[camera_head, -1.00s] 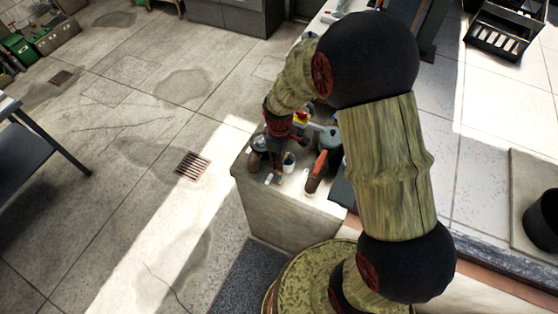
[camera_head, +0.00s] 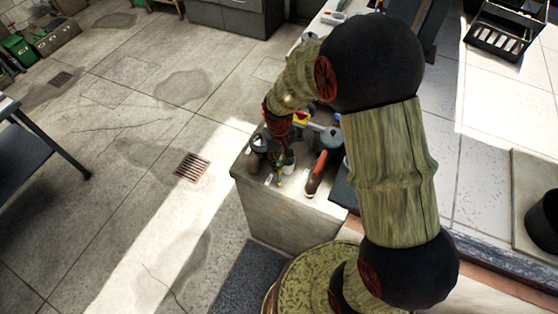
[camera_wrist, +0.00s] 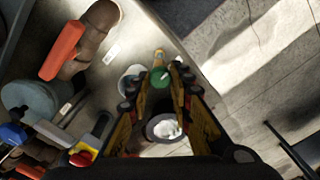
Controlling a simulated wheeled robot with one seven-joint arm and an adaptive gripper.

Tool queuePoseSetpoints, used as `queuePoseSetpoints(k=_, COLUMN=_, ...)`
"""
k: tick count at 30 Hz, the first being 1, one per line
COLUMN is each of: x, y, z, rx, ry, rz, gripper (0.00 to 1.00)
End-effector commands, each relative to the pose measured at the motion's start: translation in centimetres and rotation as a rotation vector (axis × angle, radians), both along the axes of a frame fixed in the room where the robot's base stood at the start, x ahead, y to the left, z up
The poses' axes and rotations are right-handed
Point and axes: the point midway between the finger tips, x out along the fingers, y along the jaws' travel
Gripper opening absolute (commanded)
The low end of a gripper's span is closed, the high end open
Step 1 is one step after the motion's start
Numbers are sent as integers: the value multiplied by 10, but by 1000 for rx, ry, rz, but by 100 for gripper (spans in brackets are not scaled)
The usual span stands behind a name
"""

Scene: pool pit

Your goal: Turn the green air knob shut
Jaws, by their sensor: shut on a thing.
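The green air knob (camera_wrist: 160,78) shows in the wrist view, between the two fingertips of my gripper (camera_wrist: 161,84). My gripper is shut on it, with one yellow-and-black finger at each side. A small brass-coloured fitting (camera_wrist: 159,56) shows just beyond the knob. In the head view my gripper (camera_head: 280,156) reaches down over the near end of a pale counter (camera_head: 292,211). The knob is too small and covered there to make out its turn.
Close by stand a dark cup with white contents (camera_wrist: 164,128), a pale round item (camera_wrist: 131,79), a brown-and-orange tool (camera_head: 318,174) and a blue-grey round container (camera_head: 331,138). A yellow-and-red item (camera_wrist: 87,152) lies nearby. Open floor (camera_head: 120,200) lies left of the counter.

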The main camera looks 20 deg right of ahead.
Motion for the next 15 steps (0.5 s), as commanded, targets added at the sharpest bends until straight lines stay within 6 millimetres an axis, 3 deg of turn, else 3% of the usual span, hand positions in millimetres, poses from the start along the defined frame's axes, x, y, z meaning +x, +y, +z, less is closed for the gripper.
queuePoseSetpoints(k=15, x=0, y=0, z=0, rx=0, ry=0, rz=-67, gripper=0)
